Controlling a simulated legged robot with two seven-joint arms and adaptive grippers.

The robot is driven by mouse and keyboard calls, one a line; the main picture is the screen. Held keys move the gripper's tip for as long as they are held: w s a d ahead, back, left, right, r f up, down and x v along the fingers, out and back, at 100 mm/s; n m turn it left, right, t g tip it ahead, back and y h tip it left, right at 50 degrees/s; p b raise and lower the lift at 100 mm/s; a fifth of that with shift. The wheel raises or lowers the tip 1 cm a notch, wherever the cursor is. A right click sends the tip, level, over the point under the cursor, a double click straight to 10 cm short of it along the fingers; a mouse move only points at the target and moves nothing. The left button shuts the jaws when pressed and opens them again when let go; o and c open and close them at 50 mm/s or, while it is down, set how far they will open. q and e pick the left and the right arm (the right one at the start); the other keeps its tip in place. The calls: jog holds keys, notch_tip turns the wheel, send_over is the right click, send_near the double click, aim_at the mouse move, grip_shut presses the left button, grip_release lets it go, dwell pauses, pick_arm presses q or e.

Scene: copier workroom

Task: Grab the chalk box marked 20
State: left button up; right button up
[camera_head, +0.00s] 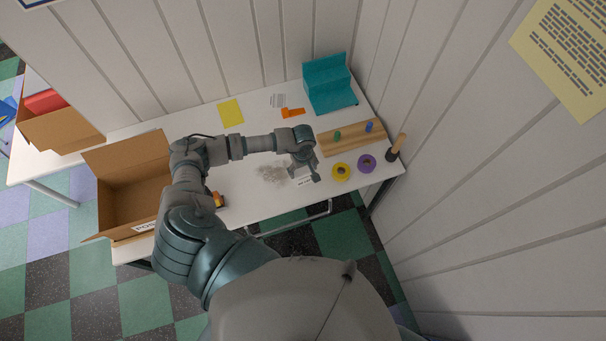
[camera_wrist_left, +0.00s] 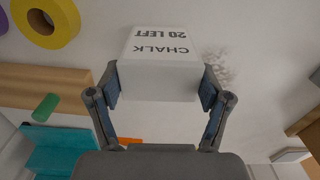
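The chalk box (camera_wrist_left: 158,70) is white, with dark print reading "CHALK 20 LEFT", upside down in the left wrist view. In the head view the box (camera_head: 303,182) shows partly under my left gripper (camera_head: 306,171), its lower edge visible. In the left wrist view my left gripper (camera_wrist_left: 159,85) has one finger against each side of the box, with no clear gap. I cannot tell whether the box is on the tabletop or slightly above it. My right gripper is not in view.
A yellow tape roll (camera_head: 341,172) and a purple tape roll (camera_head: 366,163) lie right of the box. A wooden board (camera_head: 350,146) and a teal stand (camera_head: 329,83) are behind. A grey smudge (camera_head: 271,174) lies left. An open carton (camera_head: 118,208) stands at the table's left.

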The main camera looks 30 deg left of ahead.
pick_arm(q)
jog(key=shift+a, duration=0.1)
jog(key=c, duration=0.3)
